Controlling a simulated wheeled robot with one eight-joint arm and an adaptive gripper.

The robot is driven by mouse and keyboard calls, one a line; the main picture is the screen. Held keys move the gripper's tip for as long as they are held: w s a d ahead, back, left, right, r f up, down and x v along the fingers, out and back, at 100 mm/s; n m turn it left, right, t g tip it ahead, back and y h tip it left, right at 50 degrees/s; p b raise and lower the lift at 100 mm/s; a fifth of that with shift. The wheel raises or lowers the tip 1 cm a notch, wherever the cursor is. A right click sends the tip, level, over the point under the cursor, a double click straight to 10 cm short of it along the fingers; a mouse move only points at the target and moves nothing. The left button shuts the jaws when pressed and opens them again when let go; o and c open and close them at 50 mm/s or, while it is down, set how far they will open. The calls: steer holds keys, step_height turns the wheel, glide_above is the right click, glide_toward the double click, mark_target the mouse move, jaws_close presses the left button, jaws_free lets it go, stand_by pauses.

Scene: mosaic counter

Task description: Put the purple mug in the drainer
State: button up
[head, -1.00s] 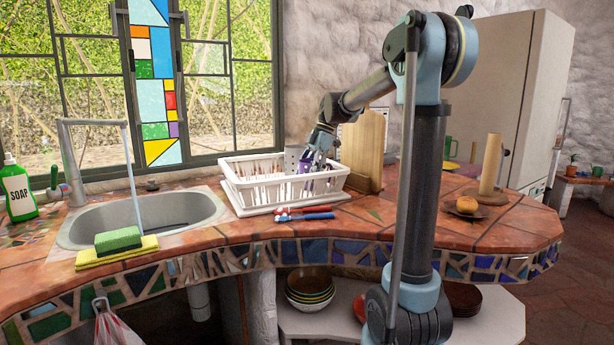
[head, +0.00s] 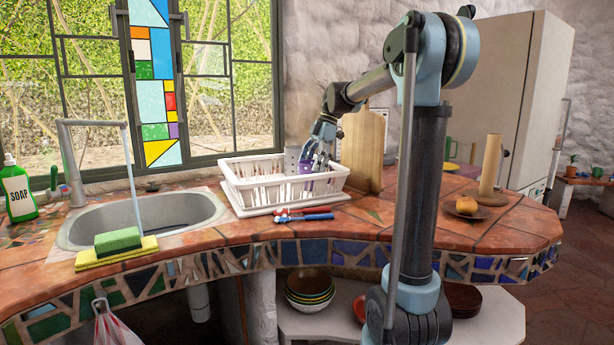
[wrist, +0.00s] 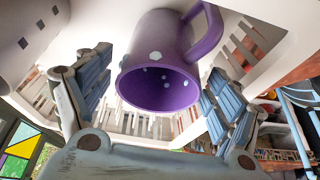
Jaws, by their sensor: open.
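The purple mug (wrist: 162,62) has pale spots and shows large in the wrist view, its open mouth facing the camera and its handle at the upper right. It is inside the white drainer (head: 262,193), near its right end; in the head view a small purple part of the mug (head: 306,167) shows through my fingers. My gripper (wrist: 155,100) is open, with one finger on each side of the mug and visible gaps between them. In the head view my gripper (head: 316,160) is over the drainer's right end. The mug's base is hidden.
A grey perforated cutlery holder (head: 292,160) stands at the drainer's back, close to my gripper. A wooden board (head: 362,150) stands just right. Red and blue handled tools (head: 304,214) lie in front. The sink (head: 145,212) is to the left.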

steer(key=v, duration=0.8)
steer(key=shift+d+r, duration=0.1)
steer(key=shift+r, duration=0.1)
